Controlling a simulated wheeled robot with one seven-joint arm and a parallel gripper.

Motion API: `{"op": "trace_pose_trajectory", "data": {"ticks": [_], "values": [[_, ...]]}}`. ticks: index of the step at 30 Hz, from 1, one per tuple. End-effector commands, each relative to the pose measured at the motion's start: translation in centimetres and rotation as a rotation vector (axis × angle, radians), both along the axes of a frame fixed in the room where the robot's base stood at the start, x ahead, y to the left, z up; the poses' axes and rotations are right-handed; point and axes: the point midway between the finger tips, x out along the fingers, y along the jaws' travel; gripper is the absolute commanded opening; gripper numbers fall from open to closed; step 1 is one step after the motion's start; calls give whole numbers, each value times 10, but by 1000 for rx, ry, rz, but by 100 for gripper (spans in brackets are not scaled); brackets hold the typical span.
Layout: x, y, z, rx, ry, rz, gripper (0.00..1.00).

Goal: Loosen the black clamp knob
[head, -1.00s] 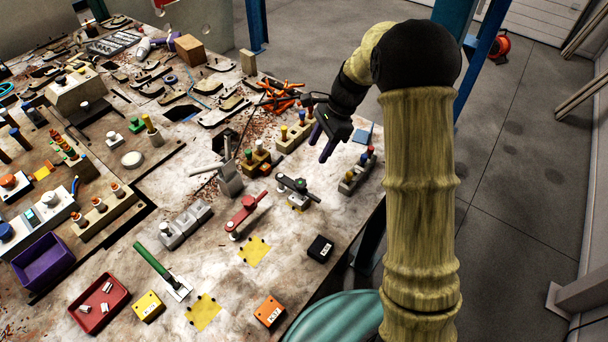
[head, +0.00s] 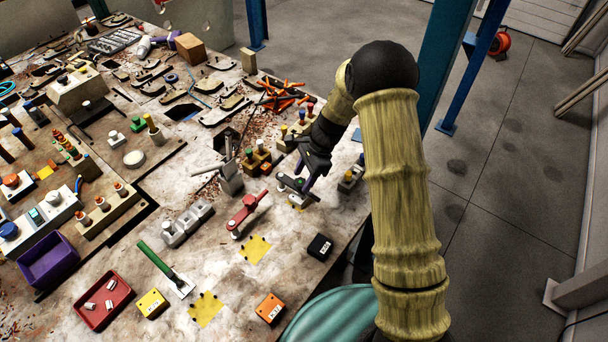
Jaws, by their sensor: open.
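The black clamp (head: 287,182) is a dark bar on a light base, right of the middle of the bench in the head view. A small rounded knob sits at its left end. My gripper (head: 304,181) points down over the right part of this clamp, with its purple-grey fingers open. The fingers and wrist hide part of the bar. I cannot tell whether a finger touches the clamp or whether anything is between the fingers. A similar red clamp (head: 247,208) lies to the left and nearer.
A block with coloured pegs (head: 256,160) stands left of my gripper, and another peg block (head: 349,180) stands right. A grey upright holder (head: 230,178) is further left. A black box (head: 320,247) and yellow patch (head: 255,249) lie nearer, with bare bench between.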

Motion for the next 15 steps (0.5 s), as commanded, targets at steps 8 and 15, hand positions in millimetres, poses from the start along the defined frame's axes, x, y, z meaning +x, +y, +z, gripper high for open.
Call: {"op": "trace_pose_trajectory", "data": {"ticks": [8,15], "values": [[0,0,0,0,-1,0,14],[1,0,1,1,-2,12,14]]}}
